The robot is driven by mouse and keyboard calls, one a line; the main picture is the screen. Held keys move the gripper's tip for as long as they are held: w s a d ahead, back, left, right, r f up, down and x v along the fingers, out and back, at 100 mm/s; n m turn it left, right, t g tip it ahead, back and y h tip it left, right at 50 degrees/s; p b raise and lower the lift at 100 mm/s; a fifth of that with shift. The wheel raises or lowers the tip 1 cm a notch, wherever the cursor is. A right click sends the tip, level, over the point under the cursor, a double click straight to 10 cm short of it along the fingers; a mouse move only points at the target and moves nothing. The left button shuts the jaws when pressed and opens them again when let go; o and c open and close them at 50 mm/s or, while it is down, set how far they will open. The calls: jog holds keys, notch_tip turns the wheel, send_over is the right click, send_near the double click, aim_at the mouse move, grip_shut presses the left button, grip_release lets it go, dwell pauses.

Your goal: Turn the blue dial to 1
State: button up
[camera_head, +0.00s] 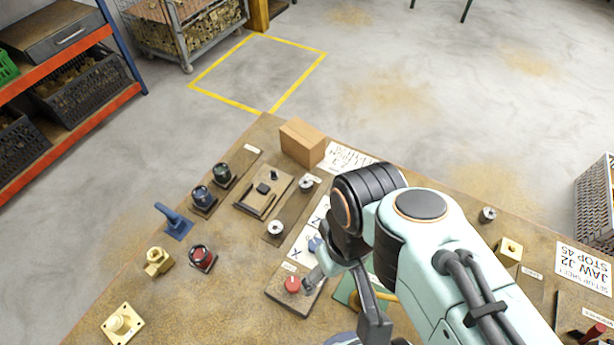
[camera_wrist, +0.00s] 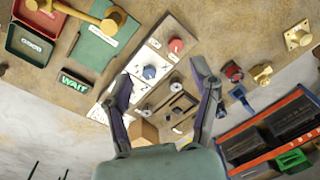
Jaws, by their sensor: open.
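The blue dial (camera_head: 315,243) sits on a white panel with black markings on the table, partly hidden by my arm in the head view. In the wrist view the blue dial (camera_wrist: 149,72) is a round knob on its white plate, between my spread fingers and apart from them. Its setting is too small to read. My gripper (camera_wrist: 165,82) is open and empty above the panels; in the head view it (camera_head: 346,298) is partly hidden by my own arm.
A red dial (camera_head: 291,284) is beside the blue one. Blue and green knobs (camera_head: 202,196), a red button (camera_head: 202,258), a blue lever (camera_head: 175,220) and brass parts (camera_head: 158,261) lie left. A cardboard box (camera_head: 302,143) stands behind. A green mat with a mallet (camera_wrist: 88,12) is nearby.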

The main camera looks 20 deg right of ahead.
jog(key=w+d+f+n+t, duration=0.1)
jog(key=w+f+n, duration=0.15)
jog(key=w, duration=0.35)
jog(key=w+f+n+t, duration=0.1)
jog(key=w+n+t, duration=0.1)
jog(key=w+n, duration=0.3)
jog(key=f+g, duration=0.1)
jog(key=f, duration=0.2)
jog(key=w+f+g, duration=0.1)
jog(key=f, duration=0.2)
jog(key=d+f+g, duration=0.1)
jog(key=f, duration=0.2)
jog(key=shift+w+f+m+h, duration=0.15)
jog(key=shift+w+m+h, duration=0.1)
jog(key=shift+m+h, duration=0.15)
notch_tip(320, 180, down, 6)
jog(key=shift+f, duration=0.25)
grip_shut()
